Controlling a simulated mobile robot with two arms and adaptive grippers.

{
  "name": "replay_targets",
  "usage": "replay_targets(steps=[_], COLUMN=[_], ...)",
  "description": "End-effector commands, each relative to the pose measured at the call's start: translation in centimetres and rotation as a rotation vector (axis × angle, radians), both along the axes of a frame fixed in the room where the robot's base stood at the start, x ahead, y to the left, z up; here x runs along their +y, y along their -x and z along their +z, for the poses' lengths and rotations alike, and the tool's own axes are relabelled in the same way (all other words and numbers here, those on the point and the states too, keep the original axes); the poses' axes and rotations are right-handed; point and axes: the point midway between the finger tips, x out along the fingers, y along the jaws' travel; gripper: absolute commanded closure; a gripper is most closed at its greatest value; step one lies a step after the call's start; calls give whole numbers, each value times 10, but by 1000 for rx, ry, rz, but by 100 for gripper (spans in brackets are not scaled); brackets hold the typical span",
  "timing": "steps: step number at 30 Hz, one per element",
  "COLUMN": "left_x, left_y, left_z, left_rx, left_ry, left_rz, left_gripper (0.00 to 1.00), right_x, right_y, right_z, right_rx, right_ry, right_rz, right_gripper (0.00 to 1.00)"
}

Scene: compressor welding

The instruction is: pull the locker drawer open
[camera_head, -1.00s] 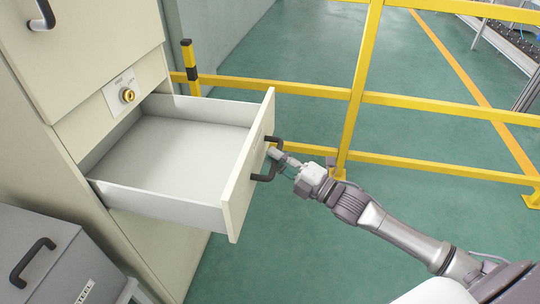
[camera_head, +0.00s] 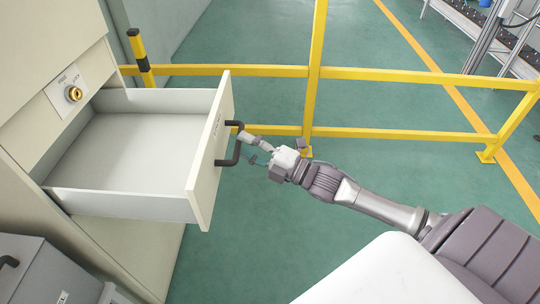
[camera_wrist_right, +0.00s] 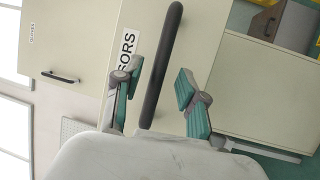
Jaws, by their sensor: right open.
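The locker drawer (camera_head: 120,203) is pulled well out of the pale cabinet, and its empty inside shows. Its dark bar handle (camera_head: 236,152) is on the front panel. My right gripper (camera_head: 250,145) is at the handle's right side, in front of the panel. In the right wrist view the handle (camera_wrist_right: 167,50) runs between the two parted fingers of the right gripper (camera_wrist_right: 160,82), with gaps on both sides. The gripper is open and holds nothing. My left gripper is not in view.
The cabinet's lock knob (camera_head: 74,94) is above the drawer. A grey box (camera_head: 42,270) stands at the lower left. Yellow railings (camera_head: 400,75) and a black-yellow post (camera_head: 139,55) stand behind.

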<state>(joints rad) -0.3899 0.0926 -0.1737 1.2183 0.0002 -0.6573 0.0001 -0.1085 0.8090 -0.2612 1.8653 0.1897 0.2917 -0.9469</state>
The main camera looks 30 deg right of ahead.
Motion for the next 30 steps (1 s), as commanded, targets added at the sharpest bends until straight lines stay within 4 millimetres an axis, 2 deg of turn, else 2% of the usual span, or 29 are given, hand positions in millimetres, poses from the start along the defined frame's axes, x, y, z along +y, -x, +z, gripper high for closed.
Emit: replay_targets(steps=[6, 14, 19, 30], left_x=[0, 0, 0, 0], left_y=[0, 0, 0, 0], left_z=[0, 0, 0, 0], left_rx=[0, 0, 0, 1], left_ry=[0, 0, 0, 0], left_rz=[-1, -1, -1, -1], left_gripper=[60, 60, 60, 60], right_x=[-23, -43, -48, -49], right_y=[40, 72, 80, 81], right_z=[-10, -16, -16, -17], right_rx=[7, 4, 2, 1], right_ry=[1, -1, -1, 0], right_rz=[0, 0, 0, 0], right_gripper=[59, 59, 59, 59])
